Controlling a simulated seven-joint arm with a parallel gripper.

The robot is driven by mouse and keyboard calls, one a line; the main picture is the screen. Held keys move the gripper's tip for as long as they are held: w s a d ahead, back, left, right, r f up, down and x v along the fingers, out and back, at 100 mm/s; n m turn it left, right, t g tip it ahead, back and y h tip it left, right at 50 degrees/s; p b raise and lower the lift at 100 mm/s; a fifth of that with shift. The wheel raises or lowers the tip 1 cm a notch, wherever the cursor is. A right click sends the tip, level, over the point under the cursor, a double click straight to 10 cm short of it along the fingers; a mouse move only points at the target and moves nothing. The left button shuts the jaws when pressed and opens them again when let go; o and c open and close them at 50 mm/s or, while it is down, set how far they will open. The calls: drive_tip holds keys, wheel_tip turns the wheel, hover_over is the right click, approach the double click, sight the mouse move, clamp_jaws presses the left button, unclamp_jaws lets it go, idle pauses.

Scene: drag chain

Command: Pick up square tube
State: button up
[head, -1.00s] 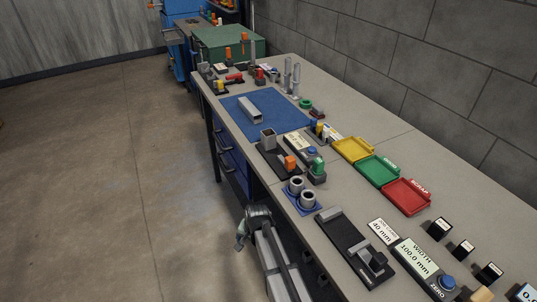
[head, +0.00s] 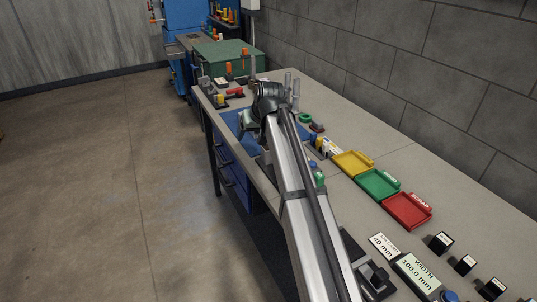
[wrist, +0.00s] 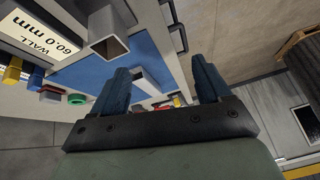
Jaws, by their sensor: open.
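My gripper (wrist: 163,66) is open, its two dark fingers spread above the workbench. In the head view my arm reaches over the bench and hides most of the blue mat (head: 231,118). A light grey square tube (wrist: 147,82) lies on the mat. It shows between the fingers, partly hidden by the left finger and gripper body; nothing is held. A second, short square tube (wrist: 107,31) with an open end stands in a holder near the mat.
Yellow (head: 352,163), green (head: 377,184) and red (head: 407,210) trays line the bench by the wall. A wall gauge (wrist: 43,30) reading 60.0 mm is beside the short tube. Small tools and upright posts (head: 291,92) stand at the far end.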

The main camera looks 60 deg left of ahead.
wheel_tip(320, 180, up, 3)
drive_tip(key=n+h, duration=0.2)
hover_over(268, 154)
drive_tip(key=d, duration=0.2)
drive_tip(key=w, duration=0.1)
drive_tip(key=x, duration=0.9)
drive_tip(key=w+x, duration=0.1)
drive_tip(key=x, duration=0.4)
drive_tip(key=shift+s, duration=0.1)
drive_tip(key=shift+c, duration=0.3)
drive_tip(key=c, duration=1.2)
